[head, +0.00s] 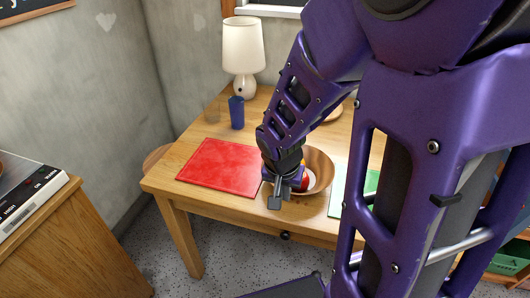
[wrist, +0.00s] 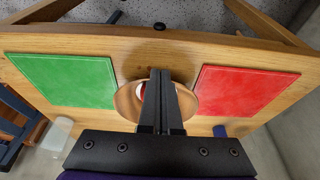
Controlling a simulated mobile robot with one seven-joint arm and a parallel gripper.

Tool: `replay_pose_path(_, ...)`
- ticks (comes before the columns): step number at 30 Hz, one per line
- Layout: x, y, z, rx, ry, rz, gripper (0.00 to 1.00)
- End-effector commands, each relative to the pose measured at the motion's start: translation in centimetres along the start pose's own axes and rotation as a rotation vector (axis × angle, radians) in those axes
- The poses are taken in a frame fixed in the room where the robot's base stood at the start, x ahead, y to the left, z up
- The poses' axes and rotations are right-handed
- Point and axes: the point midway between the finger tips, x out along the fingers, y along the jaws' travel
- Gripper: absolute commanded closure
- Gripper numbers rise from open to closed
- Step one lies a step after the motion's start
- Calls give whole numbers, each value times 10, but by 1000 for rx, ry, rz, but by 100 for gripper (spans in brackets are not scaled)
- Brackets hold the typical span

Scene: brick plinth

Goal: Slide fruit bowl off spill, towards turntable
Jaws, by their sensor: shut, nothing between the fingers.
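The round wooden fruit bowl (head: 321,165) sits on the wooden table between the red and green mats, with a red and white fruit (head: 305,178) partly visible inside. My gripper (head: 274,203) is shut and empty, at the front left side of the bowl in the head view. In the wrist view the shut fingers (wrist: 160,75) cover the middle of the bowl (wrist: 188,100). I cannot tell whether they touch it. The turntable (head: 35,193), silver and black, is cut off at the left edge on a wooden cabinet. I cannot make out the spill.
The red mat (head: 220,167) lies left of the bowl on the table (head: 165,183); the green mat (head: 352,183) lies right, partly behind my arm. A floor gap separates table and cabinet (head: 70,245).

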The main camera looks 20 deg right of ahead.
Motion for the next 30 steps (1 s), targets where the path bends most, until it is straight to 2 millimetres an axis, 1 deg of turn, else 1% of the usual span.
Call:
replay_pose_path(1,12,0,2,2,-3,1,100)
replay_pose_path(6,50,1,3,2,-6,2,100)
replay_pose_path(13,97,0,2,3,-4,0,100)
replay_pose_path(14,90,0,-8,9,-2,0,100)
replay_pose_path(15,90,1,-15,10,-2,0,100)
replay_pose_path(18,95,0,-27,8,-2,0,100)
replay_pose_path(21,97,1,-35,7,-1,0,100)
replay_pose_path(30,100,0,-38,4,-1,0,100)
